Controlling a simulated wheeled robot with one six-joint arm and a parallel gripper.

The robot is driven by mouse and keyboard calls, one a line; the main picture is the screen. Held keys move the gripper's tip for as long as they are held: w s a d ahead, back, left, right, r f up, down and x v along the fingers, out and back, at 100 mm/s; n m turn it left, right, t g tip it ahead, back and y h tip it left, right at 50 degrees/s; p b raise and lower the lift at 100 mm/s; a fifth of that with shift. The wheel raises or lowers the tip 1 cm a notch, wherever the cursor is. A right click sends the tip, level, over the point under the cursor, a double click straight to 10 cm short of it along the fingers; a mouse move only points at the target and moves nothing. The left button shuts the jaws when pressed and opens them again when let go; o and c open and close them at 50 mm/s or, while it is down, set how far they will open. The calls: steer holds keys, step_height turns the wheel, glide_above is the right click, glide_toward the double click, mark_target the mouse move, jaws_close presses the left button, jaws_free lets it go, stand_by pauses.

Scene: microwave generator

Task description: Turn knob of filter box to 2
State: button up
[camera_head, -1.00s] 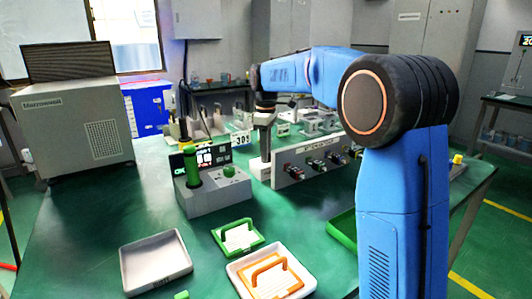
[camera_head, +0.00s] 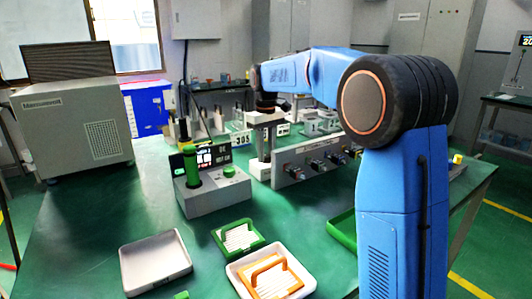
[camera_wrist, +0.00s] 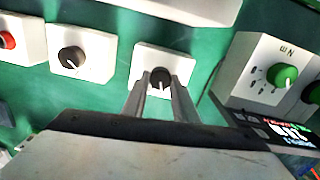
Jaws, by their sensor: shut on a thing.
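In the wrist view a small white box (camera_wrist: 182,64) carries a dark knob (camera_wrist: 160,76) with a white pointer mark. My gripper (camera_wrist: 160,84) has one finger on each side of this knob and is shut on it. The pointer points down in the picture, towards my gripper. I cannot read a label or scale numbers on this box. In the head view my gripper (camera_head: 263,140) reaches down behind the grey panel, and the knob under it is hidden.
Beside it stand another white box with a dark knob (camera_wrist: 71,57) and one with a red button (camera_wrist: 6,40). A device with a green knob (camera_wrist: 285,76) and a screen stands close on the right. A knob panel (camera_head: 291,170) stands beside my gripper in the head view.

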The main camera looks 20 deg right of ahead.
mark_target(266, 156)
stand_by(0.4)
steer(key=o, duration=1)
steer(key=shift+o, duration=0.2)
steer(key=shift+r, duration=0.1)
step_height(266, 156, up, 17)
steer(key=shift+r, duration=0.15)
steer(key=shift+s, duration=0.1)
